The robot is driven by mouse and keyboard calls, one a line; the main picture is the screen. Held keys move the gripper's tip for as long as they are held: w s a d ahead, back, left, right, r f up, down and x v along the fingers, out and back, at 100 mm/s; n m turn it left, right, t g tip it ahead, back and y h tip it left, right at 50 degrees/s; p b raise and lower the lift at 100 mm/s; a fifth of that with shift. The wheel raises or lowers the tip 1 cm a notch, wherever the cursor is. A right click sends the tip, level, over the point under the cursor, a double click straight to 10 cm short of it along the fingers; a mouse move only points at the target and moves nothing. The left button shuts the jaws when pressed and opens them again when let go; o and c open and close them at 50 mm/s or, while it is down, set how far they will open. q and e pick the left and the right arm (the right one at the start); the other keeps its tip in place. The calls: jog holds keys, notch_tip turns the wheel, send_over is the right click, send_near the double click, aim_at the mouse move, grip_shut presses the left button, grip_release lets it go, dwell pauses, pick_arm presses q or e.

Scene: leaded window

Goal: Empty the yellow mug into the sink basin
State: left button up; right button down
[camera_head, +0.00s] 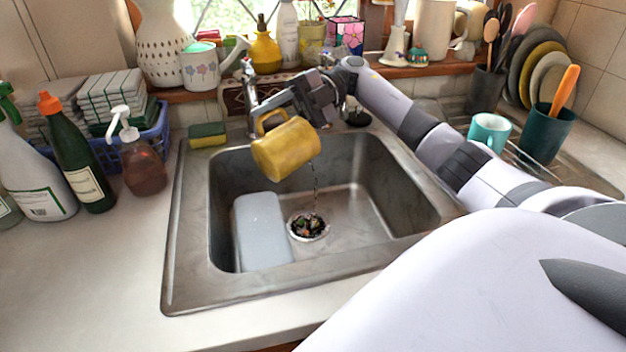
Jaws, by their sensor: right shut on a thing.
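The yellow mug (285,150) hangs over the sink basin (355,200), tilted with its mouth toward the lower right. A thin dark stream falls from its rim toward the drain. My right gripper (284,106) is shut on the mug near its handle, at the mug's upper side. The fingertips are partly hidden by the mug. The drain strainer (309,226) in the basin floor holds dark, mixed scraps. My left gripper is not in view.
A pale grey board (263,230) lies in the basin's left part. A sponge (208,134) sits on the back left rim. The faucet (250,90) stands behind the mug. Bottles crowd the left counter; a teal mug (489,131) and dish rack stand right. The front left counter is clear.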

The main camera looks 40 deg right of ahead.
aim_at(278, 128)
jog(key=shift+a+r, duration=0.1)
jog(key=shift+r, duration=0.4)
jog(key=shift+r, duration=0.1)
jog(key=shift+d+r+y+p, duration=0.2)
jog(key=shift+r+y+p, duration=0.2)
jog(key=shift+r, duration=0.2)
jog(key=shift+d+r+y+p, duration=0.15)
jog(key=shift+r+y+p, duration=0.25)
jog(key=shift+r, duration=0.2)
jog(key=shift+d+r, duration=0.1)
jog(key=shift+s+d+r+y, duration=0.1)
jog(key=shift+d+r+y, duration=0.1)
jog(key=shift+r+y, duration=0.45)
jog(key=shift+d+r+y, duration=0.2)
jog(key=shift+r+y, duration=0.05)
jog(key=shift+r, duration=0.2)
jog(key=shift+d+r+y+p, duration=0.3)
jog(key=shift+r+y+p, duration=0.1)
jog(key=shift+r, duration=0.4)
jog(key=a+f+h+b, duration=0.1)
jog(key=f, duration=0.1)
jog(key=a+f+h+b, duration=0.1)
jog(key=f, duration=0.2)
jog(key=a+f+h+b, duration=0.1)
jog(key=f+h, duration=0.1)
jog(key=f, duration=0.1)
jog(key=shift+a, duration=0.15)
